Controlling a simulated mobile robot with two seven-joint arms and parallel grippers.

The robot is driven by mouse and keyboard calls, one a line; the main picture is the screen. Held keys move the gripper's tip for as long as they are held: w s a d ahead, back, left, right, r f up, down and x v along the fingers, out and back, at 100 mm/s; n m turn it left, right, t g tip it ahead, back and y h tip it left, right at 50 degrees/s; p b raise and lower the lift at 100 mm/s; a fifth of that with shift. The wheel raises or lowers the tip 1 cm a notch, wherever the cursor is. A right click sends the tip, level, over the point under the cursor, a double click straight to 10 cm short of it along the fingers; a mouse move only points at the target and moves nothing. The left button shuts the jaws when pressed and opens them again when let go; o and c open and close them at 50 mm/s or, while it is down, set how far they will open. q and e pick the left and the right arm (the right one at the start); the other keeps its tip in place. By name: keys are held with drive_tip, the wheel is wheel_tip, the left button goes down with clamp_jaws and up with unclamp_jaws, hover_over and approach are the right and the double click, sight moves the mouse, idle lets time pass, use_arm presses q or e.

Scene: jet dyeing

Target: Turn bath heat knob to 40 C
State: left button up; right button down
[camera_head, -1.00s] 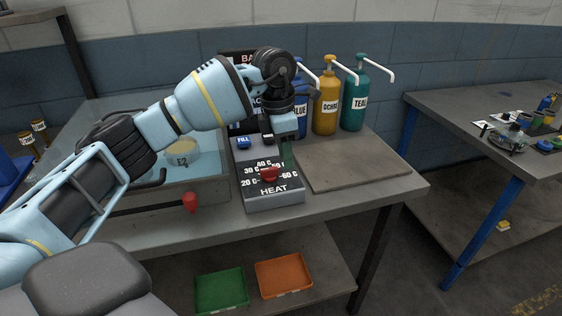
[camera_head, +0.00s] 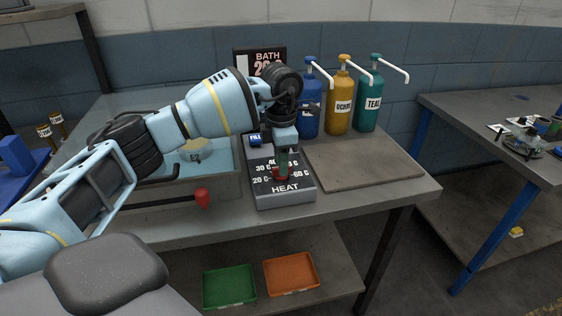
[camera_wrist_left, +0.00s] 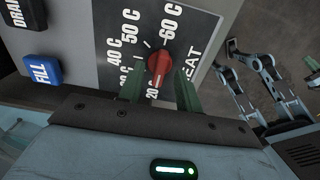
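The heat panel (camera_head: 285,199) is a grey box with a black face and white temperature marks from 20 C to 60 C. Its red heat knob (camera_head: 277,173) is partly hidden by my left gripper (camera_head: 283,168) in the head view. In the left wrist view the knob (camera_wrist_left: 159,64) shows near the tips of my green fingers (camera_wrist_left: 160,78). The fingers are apart, one on each side of the knob; I cannot tell whether either touches it. The 40 C mark (camera_wrist_left: 115,56) is at left. The knob's exact setting is unclear. My right gripper is out of view.
A blue FILL button (camera_wrist_left: 41,70) and a dark DRAIN button (camera_wrist_left: 22,12) are beside the dial. The BATH display (camera_head: 262,60) is partly hidden by my arm. A bare board (camera_head: 365,165) and pump bottles (camera_head: 339,102) are to the right. A red-ended lever (camera_head: 202,197) is at left.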

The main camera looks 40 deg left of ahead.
use_arm(q)
drive_tip(key=shift+f, duration=0.35)
drive_tip(key=shift+c, duration=0.4)
clamp_jaws()
